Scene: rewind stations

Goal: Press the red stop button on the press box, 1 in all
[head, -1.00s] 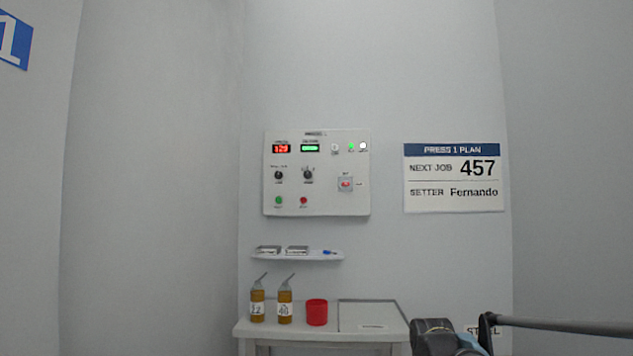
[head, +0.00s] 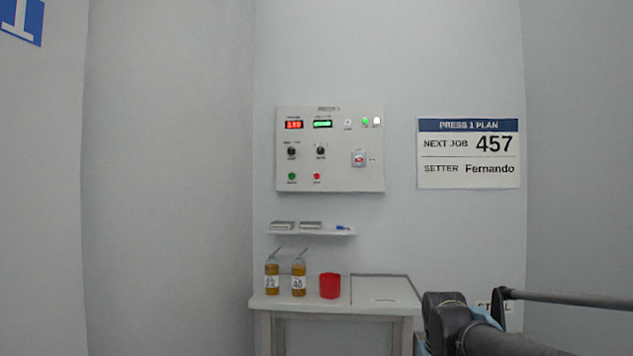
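The press box (head: 330,185) is a white panel on the back wall, left of the plan sign. The red stop button (head: 316,177) is a small round button low on the panel. It sits just right of a green button (head: 292,176); the labels below are too small to read. Part of my arm shows at the lower right of the head view, well below and right of the panel and apart from it. I cannot make out my gripper's fingers in this view. Nothing covers the red button.
The panel also has a red display (head: 294,125), a green display (head: 322,124), two knobs and a red switch (head: 359,159). Below are a shelf (head: 315,234) and a table (head: 300,309) with two bottles and a red cup (head: 330,286). A sign (head: 468,153) hangs to the right.

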